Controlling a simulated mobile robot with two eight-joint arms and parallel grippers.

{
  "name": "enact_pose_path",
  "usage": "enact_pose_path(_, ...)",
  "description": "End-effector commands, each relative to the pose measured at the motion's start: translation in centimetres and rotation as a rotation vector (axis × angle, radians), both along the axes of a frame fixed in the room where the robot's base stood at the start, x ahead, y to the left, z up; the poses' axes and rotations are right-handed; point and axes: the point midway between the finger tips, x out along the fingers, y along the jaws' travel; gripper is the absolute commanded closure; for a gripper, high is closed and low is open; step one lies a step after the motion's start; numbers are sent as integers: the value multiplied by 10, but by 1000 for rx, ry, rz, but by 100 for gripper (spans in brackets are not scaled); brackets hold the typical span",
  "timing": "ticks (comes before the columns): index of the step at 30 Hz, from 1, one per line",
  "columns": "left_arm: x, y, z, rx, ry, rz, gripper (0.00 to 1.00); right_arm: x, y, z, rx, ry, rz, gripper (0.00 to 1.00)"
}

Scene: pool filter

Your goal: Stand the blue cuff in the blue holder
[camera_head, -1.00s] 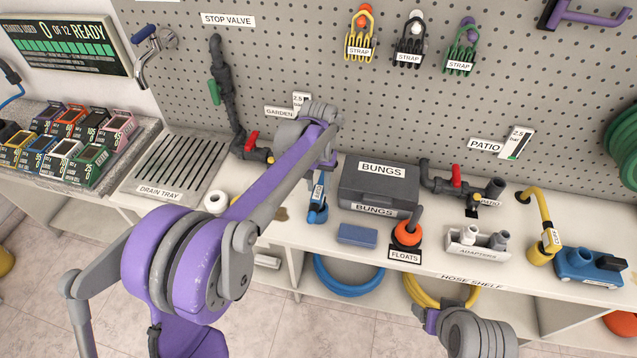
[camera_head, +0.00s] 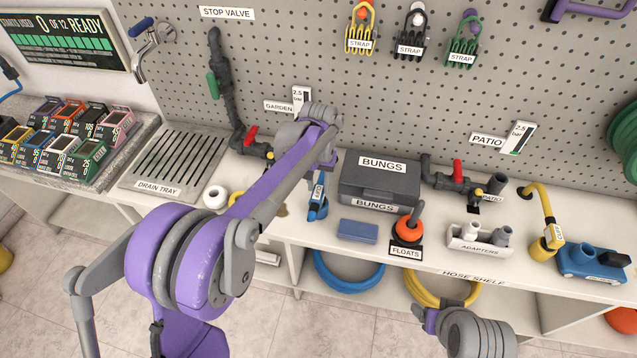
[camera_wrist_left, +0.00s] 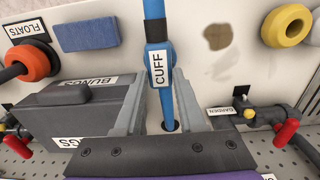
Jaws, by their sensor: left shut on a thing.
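The blue cuff (camera_head: 318,195), with a white CUFF label, is on the shelf in front of the pegboard, left of the bungs box. In the left wrist view the cuff (camera_wrist_left: 158,72) lies between my fingers, and its blue tube runs to a round hole in the shelf. My left gripper (camera_wrist_left: 164,85) is shut on the cuff; in the head view the gripper (camera_head: 320,170) is partly hidden by its own wrist. A blue piece with a dark grey band adjoins the cuff's near end. I cannot tell whether it is the blue holder. My right gripper (camera_head: 430,318) shows only partly, low in the head view.
The bungs box (camera_head: 380,183) stands close right of the cuff. A blue block (camera_head: 357,232) and orange floats (camera_head: 407,231) lie in front of it. The garden valve (camera_head: 250,138) is to the left. Adapters (camera_head: 480,240) and a yellow hose end (camera_head: 542,235) are farther right.

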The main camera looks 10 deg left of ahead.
Motion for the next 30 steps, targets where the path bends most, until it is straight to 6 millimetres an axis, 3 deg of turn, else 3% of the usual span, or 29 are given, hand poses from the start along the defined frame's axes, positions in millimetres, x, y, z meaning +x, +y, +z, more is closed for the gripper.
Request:
enact_pose_path(12, 0, 0, -10, 0, 0, 0, 100, -1, 0, -7, 0, 3, 0, 30)
enact_pose_path(13, 0, 0, -10, 0, 0, 0, 59, -1, 0, -7, 0, 3, 0, 30)
enact_pose_path(18, 0, 0, -9, 0, 0, 0, 29, -1, 0, -6, 0, 3, 0, 30)
enact_pose_path(30, 0, 0, -5, 0, 0, 0, 26, -1, 0, -3, 0, 1, 0, 30)
